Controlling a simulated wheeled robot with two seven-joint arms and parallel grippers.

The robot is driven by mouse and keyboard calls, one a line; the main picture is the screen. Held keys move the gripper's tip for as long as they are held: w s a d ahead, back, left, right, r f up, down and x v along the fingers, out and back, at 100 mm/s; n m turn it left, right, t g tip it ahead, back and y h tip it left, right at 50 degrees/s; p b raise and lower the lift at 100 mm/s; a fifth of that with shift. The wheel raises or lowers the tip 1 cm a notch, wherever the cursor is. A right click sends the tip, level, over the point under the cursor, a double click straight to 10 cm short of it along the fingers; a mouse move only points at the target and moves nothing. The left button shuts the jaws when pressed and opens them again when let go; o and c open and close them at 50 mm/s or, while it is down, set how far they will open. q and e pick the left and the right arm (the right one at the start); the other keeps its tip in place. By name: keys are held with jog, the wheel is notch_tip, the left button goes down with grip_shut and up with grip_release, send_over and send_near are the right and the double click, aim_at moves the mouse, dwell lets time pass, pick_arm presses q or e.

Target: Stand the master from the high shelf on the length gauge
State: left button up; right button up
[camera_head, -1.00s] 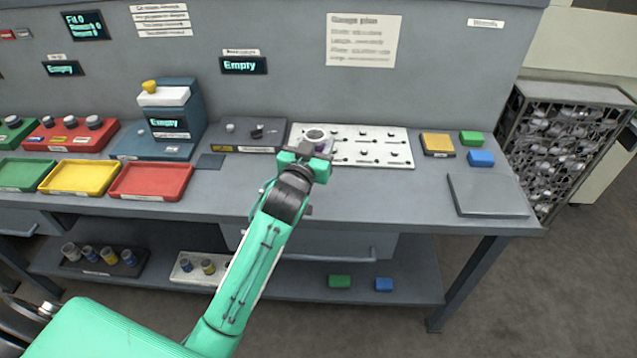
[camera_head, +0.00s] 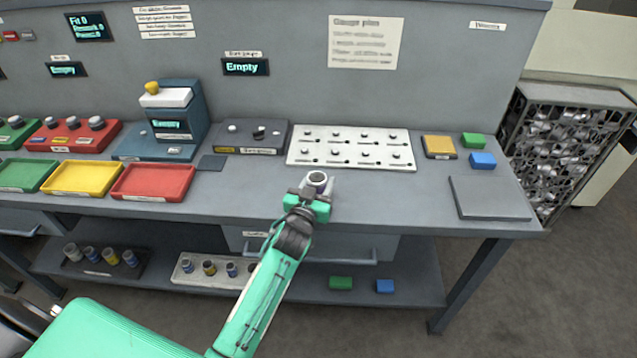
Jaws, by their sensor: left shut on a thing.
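My left gripper (camera_head: 316,191) is shut on a grey metal cylinder with a ring-like top (camera_head: 317,178), held upright over the front part of the bench. The gripper hides its lower part, and I cannot tell for sure that it is the master. A blue gauge stand (camera_head: 178,108) with a white arm, yellow knob and "Empty" display stands at the back left. A low dark grey fixture (camera_head: 268,149) with small posts is right of it, under another "Empty" display (camera_head: 246,67). I cannot read which is the length gauge. My right gripper is out of view.
A white peg board (camera_head: 298,156) lies behind my gripper. Green, yellow and red trays (camera_head: 152,183) are at left. Blocks and a grey plate (camera_head: 489,197) are at right. The lower shelf (camera_head: 425,291) holds several cylinders in racks.

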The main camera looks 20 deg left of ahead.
pick_arm(q)
jog(key=shift+f, duration=0.1)
jog(key=o, duration=1.2)
jog(key=shift+o, duration=0.2)
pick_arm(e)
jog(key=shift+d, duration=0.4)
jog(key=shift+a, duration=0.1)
pick_arm(q)
jog(key=shift+s, duration=0.1)
jog(key=s, duration=0.3)
jog(key=shift+s+b, duration=0.3)
jog(key=shift+s, duration=0.1)
jog(key=s+b, duration=0.1)
jog(key=s, duration=0.7)
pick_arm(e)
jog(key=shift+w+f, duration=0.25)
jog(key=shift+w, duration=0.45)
